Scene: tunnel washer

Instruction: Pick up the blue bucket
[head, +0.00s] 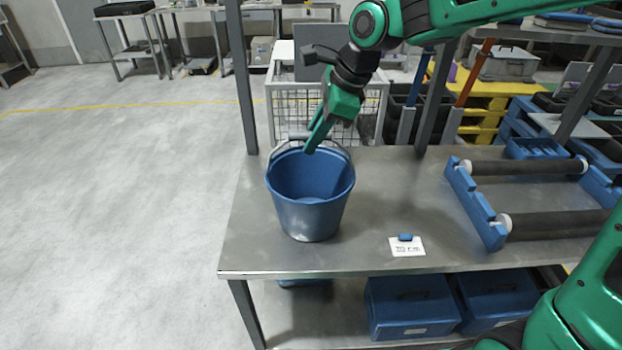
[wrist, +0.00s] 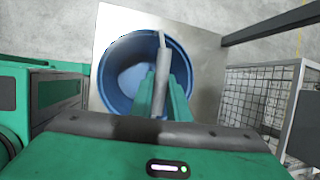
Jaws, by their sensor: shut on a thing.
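The blue bucket (head: 312,208) stands upright near the left end of the metal table (head: 375,190). It looks empty inside, and its handle is raised toward the back. My gripper (head: 310,150) reaches down over the bucket's back rim. In the wrist view my gripper (wrist: 162,105) is shut on the grey bucket handle (wrist: 161,50), which runs between the two green fingers. The round blue bucket (wrist: 112,80) lies below the fingers in that view, its right part partly hidden by them.
A blue roller frame (head: 478,205) fills the table's right side. A white card with a small blue object (head: 406,244) lies near the front edge. A wire cage (head: 345,105) stands behind the table, beside a dark upright post (head: 242,80). Open floor lies left.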

